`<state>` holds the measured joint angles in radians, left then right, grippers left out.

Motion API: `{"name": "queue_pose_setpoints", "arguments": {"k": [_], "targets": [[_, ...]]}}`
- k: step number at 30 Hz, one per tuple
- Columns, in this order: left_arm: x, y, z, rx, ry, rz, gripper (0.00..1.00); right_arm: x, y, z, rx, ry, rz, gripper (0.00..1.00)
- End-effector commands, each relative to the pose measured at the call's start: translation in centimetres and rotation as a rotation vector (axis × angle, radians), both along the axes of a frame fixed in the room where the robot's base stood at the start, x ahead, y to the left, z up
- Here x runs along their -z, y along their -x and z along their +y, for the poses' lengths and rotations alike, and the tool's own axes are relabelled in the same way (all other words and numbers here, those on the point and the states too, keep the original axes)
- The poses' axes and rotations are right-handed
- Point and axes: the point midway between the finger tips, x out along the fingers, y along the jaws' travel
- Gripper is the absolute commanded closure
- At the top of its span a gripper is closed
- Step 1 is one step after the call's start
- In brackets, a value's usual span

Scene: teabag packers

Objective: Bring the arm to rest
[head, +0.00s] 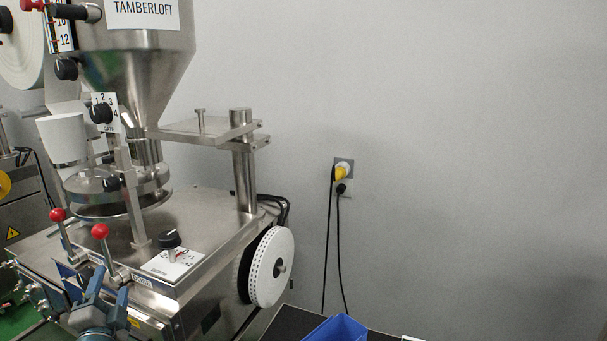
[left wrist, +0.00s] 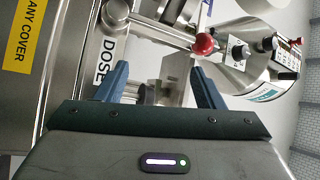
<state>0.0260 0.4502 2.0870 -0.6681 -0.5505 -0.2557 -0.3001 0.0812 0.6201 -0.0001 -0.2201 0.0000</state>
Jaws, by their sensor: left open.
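My left gripper (head: 97,290) is low at the left in the head view, in front of the steel packing machine (head: 205,235). Its blue fingers are apart with nothing held between them. The left wrist view shows the same open fingers (left wrist: 158,78) against the machine's front. A lever with a red knob (left wrist: 204,44) shows beyond the fingertips there, near a DOSE label (left wrist: 106,62). In the head view two red-knobbed levers, one at the left (head: 58,214) and one at the right (head: 100,231), stand just above the gripper. My right gripper is not seen.
A steel hopper (head: 135,65) rises over the machine. A white perforated reel (head: 271,267) is on its right side. A blue bin (head: 337,328) shows at the bottom edge. Black cables hang from a wall socket (head: 344,170). The space before the grey wall at right is clear.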

Motion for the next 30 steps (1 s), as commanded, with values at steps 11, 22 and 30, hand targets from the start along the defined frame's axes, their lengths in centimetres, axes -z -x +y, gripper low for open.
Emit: {"name": "queue_pose_setpoints", "arguments": {"k": [11, 22, 30], "targets": [[20.4, 17.3, -5.6, -0.253, 0.822, 0.618, 0.38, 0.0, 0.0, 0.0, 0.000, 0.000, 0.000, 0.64], [25.6, 29.2, -11.1, -0.415, 1.127, 0.973, 0.38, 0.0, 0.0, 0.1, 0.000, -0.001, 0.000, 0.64], [29.3, 31.9, -12.6, -0.478, 1.204, 1.092, 0.38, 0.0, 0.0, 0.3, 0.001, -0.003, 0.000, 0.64]]}}
